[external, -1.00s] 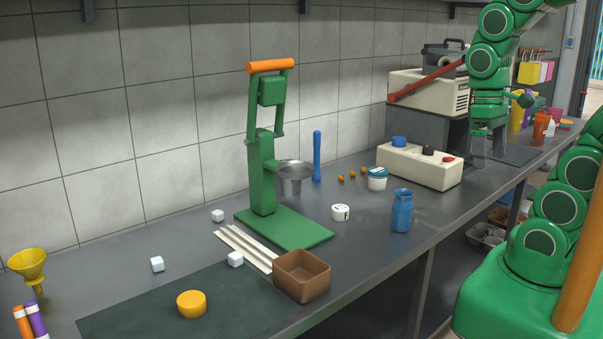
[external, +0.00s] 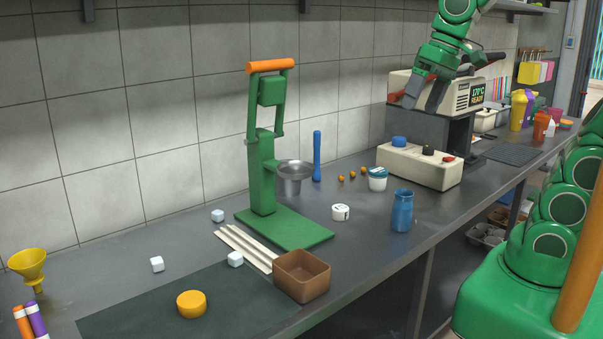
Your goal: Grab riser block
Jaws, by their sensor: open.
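I cannot tell for sure which object is the riser block. A dark grey block-like stand (external: 425,128) is under the cream machine. My gripper (external: 419,105) is high at the right, in front of the cream machine in the picture. Its fingers point down, spread apart with nothing seen between them.
The green press (external: 262,170) with an orange handle stands mid-counter.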

